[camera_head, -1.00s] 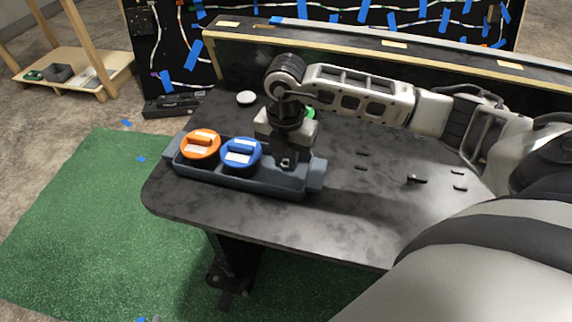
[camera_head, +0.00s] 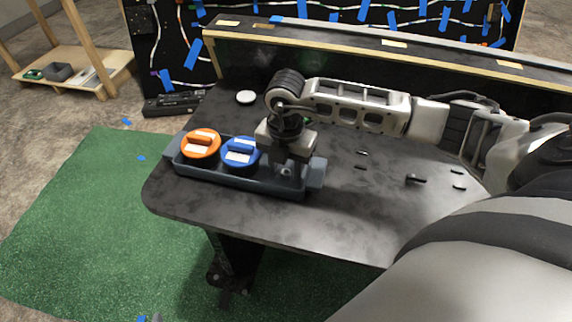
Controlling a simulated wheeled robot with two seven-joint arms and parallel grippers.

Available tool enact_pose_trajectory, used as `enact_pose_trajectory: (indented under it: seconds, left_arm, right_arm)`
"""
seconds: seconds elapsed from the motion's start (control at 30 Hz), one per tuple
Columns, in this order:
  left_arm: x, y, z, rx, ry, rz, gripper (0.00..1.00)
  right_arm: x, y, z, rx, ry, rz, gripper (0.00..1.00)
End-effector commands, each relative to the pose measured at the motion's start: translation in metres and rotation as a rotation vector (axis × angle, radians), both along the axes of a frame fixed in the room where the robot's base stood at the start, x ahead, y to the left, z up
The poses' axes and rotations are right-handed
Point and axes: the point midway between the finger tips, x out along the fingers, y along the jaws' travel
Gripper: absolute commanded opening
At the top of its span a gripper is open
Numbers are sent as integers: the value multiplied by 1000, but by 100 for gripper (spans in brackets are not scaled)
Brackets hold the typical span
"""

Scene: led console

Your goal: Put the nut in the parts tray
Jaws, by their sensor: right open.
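The parts tray (camera_head: 240,184) is a long grey-blue tray on the near left part of the dark table. An orange round piece (camera_head: 200,143) and a blue round piece (camera_head: 241,152) sit in its left and middle parts. My right gripper (camera_head: 288,174) points down at the tray's right end and is open. Its body hides much of that end, so I cannot tell what lies between or under the fingers. I cannot pick out the nut for sure. A bit of green (camera_head: 307,120) shows just behind the gripper. My left gripper is not in view.
A white disc (camera_head: 245,97) lies on the table (camera_head: 330,220) behind the tray. Several small dark parts, one of them a dark peg (camera_head: 415,179), lie to the right. A raised wood-edged panel (camera_head: 400,65) closes the back. The table's front is clear.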

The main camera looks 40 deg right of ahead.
Motion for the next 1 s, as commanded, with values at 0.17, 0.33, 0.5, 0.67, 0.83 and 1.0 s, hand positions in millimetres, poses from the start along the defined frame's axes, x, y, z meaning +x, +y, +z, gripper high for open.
enact_pose_trajectory:
  seconds: [0.17, 0.33, 0.5, 0.67, 0.83, 1.0]
  left_arm:
    - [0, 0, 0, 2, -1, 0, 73]
    - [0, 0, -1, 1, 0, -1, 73]
    - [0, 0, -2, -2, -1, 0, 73]
    - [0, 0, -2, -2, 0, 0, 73]
    - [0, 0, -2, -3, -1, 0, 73]
    - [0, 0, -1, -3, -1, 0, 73]
  right_arm:
    - [1, 0, 27, 0, -6, 1, 40]
    - [2, 0, 65, 0, -7, 0, 40]
    - [1, 0, 98, 0, -5, 0, 40]
    - [1, 0, 116, 0, -4, -1, 40]
    - [0, 0, 122, 1, -1, 0, 40]
    - [0, 0, 122, 1, -1, 0, 40]
